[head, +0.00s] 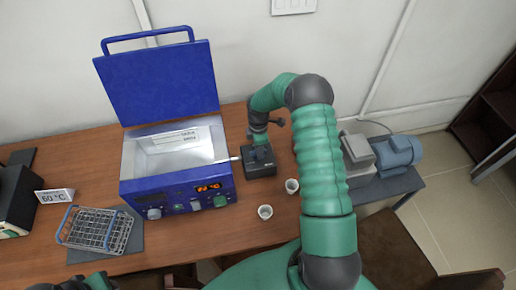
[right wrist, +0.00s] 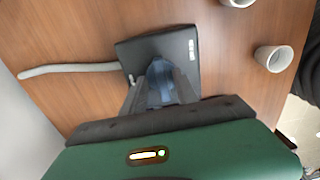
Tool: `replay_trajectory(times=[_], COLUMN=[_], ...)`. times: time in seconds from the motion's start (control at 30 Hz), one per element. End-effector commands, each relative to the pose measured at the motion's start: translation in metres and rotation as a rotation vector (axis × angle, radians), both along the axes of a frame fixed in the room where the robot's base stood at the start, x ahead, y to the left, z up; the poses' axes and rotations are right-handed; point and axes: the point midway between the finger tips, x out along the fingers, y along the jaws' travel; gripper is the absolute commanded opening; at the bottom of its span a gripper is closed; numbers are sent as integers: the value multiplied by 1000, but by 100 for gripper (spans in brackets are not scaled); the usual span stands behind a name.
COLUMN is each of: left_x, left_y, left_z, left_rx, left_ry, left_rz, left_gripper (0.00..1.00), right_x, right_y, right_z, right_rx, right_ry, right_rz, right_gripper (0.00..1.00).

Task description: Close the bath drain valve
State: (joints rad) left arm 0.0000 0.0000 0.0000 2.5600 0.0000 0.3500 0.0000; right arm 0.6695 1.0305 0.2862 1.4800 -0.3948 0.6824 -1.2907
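The blue water bath (head: 178,180) stands on the bench with its lid up. The drain valve, a small black block (head: 262,172), sits at the bath's right side, joined to it by a pale tube. In the right wrist view the block (right wrist: 185,48) has a blue handle (right wrist: 160,80) on it. My right gripper (right wrist: 160,92) comes down over the valve, with a finger on each side of the blue handle, seemingly touching it. The handle's far side is hidden. Part of my left arm shows at the bottom left; its fingers cannot be made out.
Two white cups (head: 265,212) (head: 292,186) stand near the valve. A wire tube rack (head: 98,230) is on a grey mat at the left, beside a 60 °C sign (head: 54,196). A grey-blue pump (head: 395,155) stands right of my right arm.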

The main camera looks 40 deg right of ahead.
Motion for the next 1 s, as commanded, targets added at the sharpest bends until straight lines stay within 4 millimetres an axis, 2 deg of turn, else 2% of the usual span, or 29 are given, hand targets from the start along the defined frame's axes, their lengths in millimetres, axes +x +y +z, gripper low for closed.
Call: replay_trajectory(times=[0.2,0.33,0.47,0.7,0.8,0.9,1.0], left_x=[0,0,0,0,0,0,0], left_y=[0,0,0,0,0,0,0], left_z=[0,-3,-7,-14,-15,-16,-16], left_rx=[0,0,0,0,0,0,0], left_ry=[0,0,0,0,0,0,0], left_rz=[0,0,0,0,0,0,0], left_gripper=[32,32,32,32,32,32,32], right_x=[-1,0,1,1,1,1,1], right_y=[1,1,0,-1,-2,-2,-1], right_z=[0,13,45,116,140,156,164], right_rx=[2,1,-1,-1,0,1,3], right_ry=[2,2,-3,-3,-1,0,2], right_rz=[0,0,-1,-1,0,-2,-1], right_gripper=[35,35,35,35,35,35,35])
